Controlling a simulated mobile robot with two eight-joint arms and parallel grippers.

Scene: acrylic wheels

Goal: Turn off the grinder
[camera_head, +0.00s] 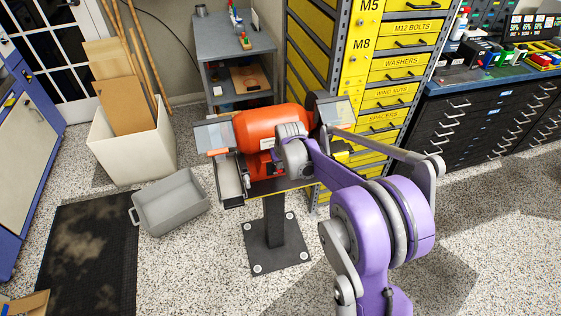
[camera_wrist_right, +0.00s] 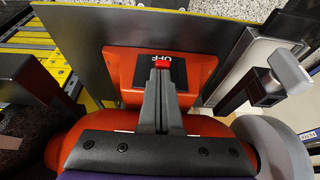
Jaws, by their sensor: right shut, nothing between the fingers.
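The orange-red bench grinder (camera_head: 270,126) stands on a black pedestal. In the right wrist view its red base (camera_wrist_right: 118,72) carries a black switch plate (camera_wrist_right: 180,72) with an upside-down OFF label. A small red switch part (camera_wrist_right: 162,63) shows right at my fingertips; I cannot tell whether they touch it. My right gripper (camera_wrist_right: 163,75) is shut and empty, its fingers pointing at the plate. In the head view the right gripper (camera_head: 283,160) is at the front of the grinder, and my purple arm and wrist hide part of it. My left gripper is not in view.
A grey bin (camera_head: 172,203) lies on the floor left of the pedestal (camera_head: 275,240). A white box (camera_head: 130,150) of boards stands behind it. Yellow drawers (camera_head: 392,92) and a grey shelf cart (camera_head: 236,50) stand close behind the grinder.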

